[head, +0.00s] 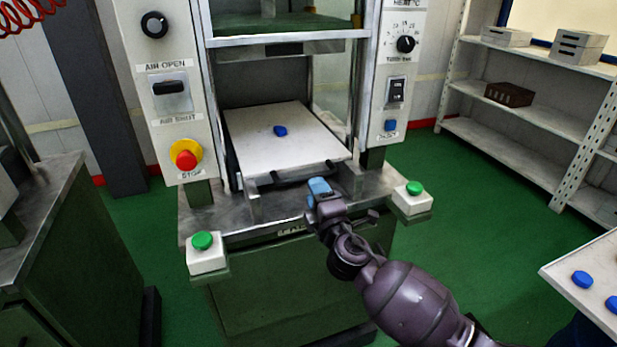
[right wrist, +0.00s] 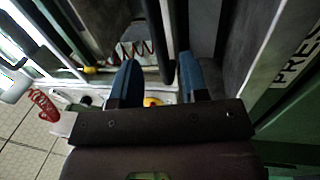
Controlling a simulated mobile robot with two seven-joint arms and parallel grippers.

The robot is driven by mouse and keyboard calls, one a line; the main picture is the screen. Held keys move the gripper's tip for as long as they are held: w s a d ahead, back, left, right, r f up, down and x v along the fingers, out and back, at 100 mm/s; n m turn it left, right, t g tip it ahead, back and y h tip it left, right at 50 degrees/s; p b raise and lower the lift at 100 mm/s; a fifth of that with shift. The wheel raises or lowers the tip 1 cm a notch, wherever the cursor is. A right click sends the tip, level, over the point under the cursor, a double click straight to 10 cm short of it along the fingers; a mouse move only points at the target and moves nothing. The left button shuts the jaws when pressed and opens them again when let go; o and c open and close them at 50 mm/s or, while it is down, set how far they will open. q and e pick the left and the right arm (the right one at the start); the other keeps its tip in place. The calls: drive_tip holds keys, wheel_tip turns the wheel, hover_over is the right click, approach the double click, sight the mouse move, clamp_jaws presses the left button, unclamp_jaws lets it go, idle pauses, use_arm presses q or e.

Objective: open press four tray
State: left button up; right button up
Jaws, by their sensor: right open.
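The press tray (head: 255,125) is a pale flat plate in the press opening, with a small blue piece (head: 281,131) on it. A dark bar handle (head: 290,177) runs along the tray's front edge. My right gripper (head: 319,186) is at the right end of this handle. In the right wrist view the two blue fingers of my right gripper (right wrist: 158,82) stand apart. A dark bar (right wrist: 167,45), seemingly the handle, shows between them, nearer the right finger. I cannot tell whether they touch it. My left gripper is not in view.
Green-button boxes stand at the press table's front left (head: 206,253) and right (head: 412,198) corners. Control panels (head: 165,90) flank the opening. A table with blue pieces (head: 582,279) is at the lower right. Shelves (head: 540,115) stand behind it. Green floor lies between.

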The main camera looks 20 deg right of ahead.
sight(309, 177)
drive_tip(key=shift+w+r, duration=0.25)
drive_tip(key=shift+w, duration=1.1)
drive_tip(key=shift+w+r, duration=0.2)
drive_tip(key=shift+w, duration=1.1)
clamp_jaws()
